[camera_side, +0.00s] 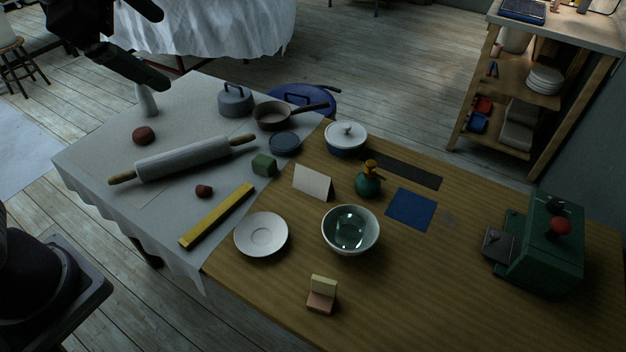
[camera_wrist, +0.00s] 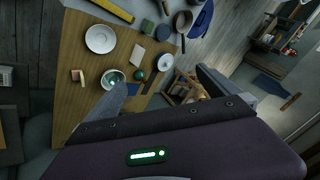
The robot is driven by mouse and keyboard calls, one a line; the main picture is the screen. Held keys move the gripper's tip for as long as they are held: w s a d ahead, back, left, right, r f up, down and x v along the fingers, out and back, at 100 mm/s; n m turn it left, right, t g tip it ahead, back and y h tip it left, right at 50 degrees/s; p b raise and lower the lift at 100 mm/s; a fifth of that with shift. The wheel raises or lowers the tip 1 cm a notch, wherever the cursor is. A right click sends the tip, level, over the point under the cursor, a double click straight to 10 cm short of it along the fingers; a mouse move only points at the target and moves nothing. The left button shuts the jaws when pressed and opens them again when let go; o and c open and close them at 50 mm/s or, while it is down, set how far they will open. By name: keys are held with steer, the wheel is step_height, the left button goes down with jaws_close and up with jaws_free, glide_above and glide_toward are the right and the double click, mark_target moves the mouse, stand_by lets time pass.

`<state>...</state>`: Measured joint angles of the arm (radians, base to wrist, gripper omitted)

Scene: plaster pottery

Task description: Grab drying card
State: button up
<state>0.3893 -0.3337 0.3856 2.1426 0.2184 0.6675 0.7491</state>
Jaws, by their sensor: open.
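The drying card, a cream folded card (camera_side: 313,182), stands like a small tent on the wooden table near the edge of the white cloth. It also shows as a small pale rectangle in the wrist view (camera_wrist: 137,56). My gripper (camera_side: 157,46) is at the upper left of the side view, raised above the far end of the cloth and well apart from the card. Its two dark fingers are spread with nothing between them. The fingers also show in the wrist view (camera_wrist: 162,80).
Near the card are a white saucer (camera_side: 261,235), a glazed bowl (camera_side: 350,243), a green bottle (camera_side: 368,184), a lidded pot (camera_side: 346,145) and a green block (camera_side: 264,165). A rolling pin (camera_side: 183,160) and yellow bar (camera_side: 217,216) lie on the cloth. A green machine (camera_side: 540,255) stands right.

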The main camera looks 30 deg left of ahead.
steer(key=w+f+m+t+y, duration=0.1)
steer(key=w+f+m+t, duration=0.1)
steer(key=w+m, duration=0.8)
steer(key=m+t, duration=0.4)
steer(key=m, duration=1.2)
glide_above(312, 174)
steer(key=s, duration=0.4)
steer(key=f, duration=0.2)
steer(key=shift+h, duration=0.4)
steer(key=f, duration=3.6)
steer(key=shift+w+d+f, duration=0.15)
steer(key=shift+w+f, duration=0.05)
steer(key=shift+w, duration=0.15)
steer(key=x, duration=0.6)
steer(key=shift+w+f, duration=0.1)
steer(key=shift+f, duration=0.35)
steer(key=shift+w+f, duration=0.1)
steer(key=shift+w, duration=0.2)
steer(key=c, duration=0.9)
